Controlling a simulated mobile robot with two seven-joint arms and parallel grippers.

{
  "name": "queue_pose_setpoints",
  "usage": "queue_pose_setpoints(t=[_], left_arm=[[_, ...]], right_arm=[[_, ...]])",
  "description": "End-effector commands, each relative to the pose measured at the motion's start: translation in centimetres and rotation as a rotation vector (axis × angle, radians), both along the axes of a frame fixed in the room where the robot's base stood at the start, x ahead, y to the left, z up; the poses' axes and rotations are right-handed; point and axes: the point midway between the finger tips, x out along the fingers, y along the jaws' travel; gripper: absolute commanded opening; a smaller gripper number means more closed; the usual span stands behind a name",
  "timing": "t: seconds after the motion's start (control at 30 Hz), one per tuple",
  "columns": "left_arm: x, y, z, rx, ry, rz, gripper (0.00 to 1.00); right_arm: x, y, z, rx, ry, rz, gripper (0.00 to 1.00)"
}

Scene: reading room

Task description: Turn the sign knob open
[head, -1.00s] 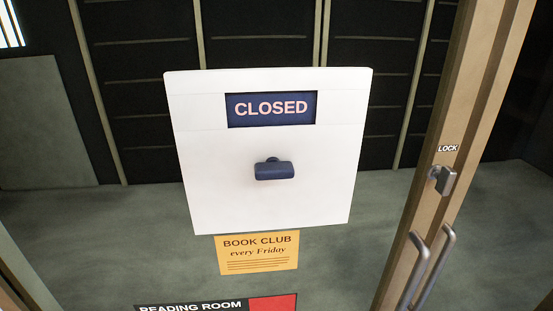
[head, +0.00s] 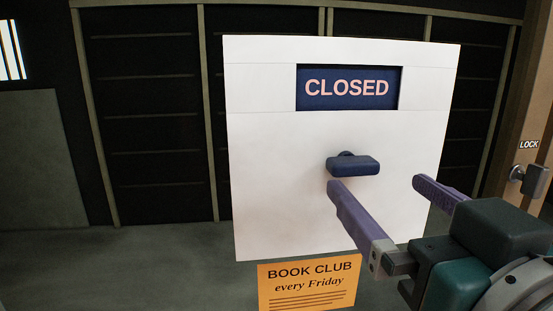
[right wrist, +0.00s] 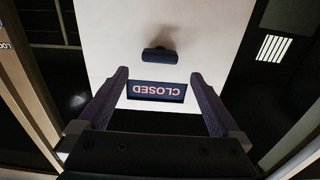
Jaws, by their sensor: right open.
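The white sign panel (head: 285,190) hangs upright, with a dark window (head: 348,88) that reads CLOSED. The dark blue bar-shaped knob (head: 353,165) sticks out below the window and lies about level. My right gripper (head: 376,186) is open and empty, its two purple fingers pointing at the panel. In the head view its fingertips show just below and to the right of the knob. In the right wrist view, which is upside down, the knob (right wrist: 160,56) shows beyond the open fingers (right wrist: 160,75), apart from them. My left gripper is not in view.
A yellow book club notice (head: 310,284) hangs just below the sign panel. At the right a wooden door frame (head: 532,95) carries a LOCK label and a grey lock knob (head: 528,180). The space left of the panel is clear.

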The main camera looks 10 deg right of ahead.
Motion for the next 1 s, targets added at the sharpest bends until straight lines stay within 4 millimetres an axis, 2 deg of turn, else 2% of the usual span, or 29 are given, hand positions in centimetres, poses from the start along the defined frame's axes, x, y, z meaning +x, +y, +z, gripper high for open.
queue_pose_setpoints(t=[0.03, 0.1, 0.33, 0.5, 0.77, 0.83, 1.0], left_arm=[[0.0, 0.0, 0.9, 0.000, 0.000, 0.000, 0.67], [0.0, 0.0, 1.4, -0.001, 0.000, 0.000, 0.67], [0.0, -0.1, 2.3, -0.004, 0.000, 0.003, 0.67], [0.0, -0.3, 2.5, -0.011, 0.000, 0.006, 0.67], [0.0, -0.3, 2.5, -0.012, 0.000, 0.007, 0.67], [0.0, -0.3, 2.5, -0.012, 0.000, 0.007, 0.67], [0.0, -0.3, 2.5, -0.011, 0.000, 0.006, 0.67]], right_arm=[[1.0, 0.1, 0.6, -0.001, -0.001, 0.000, 1.00], [2.3, 0.1, 0.5, -0.001, 0.000, -0.001, 1.00], [5.5, 0.2, 0.2, 0.000, 0.002, -0.001, 1.00], [6.5, 0.2, 0.1, 0.000, 0.002, -0.001, 1.00], [6.6, 0.2, 0.0, 0.000, 0.003, -0.001, 1.00], [6.6, 0.2, 0.0, 0.000, 0.003, -0.001, 0.95], [6.6, 0.2, 0.0, 0.000, 0.003, -0.001, 0.76]])
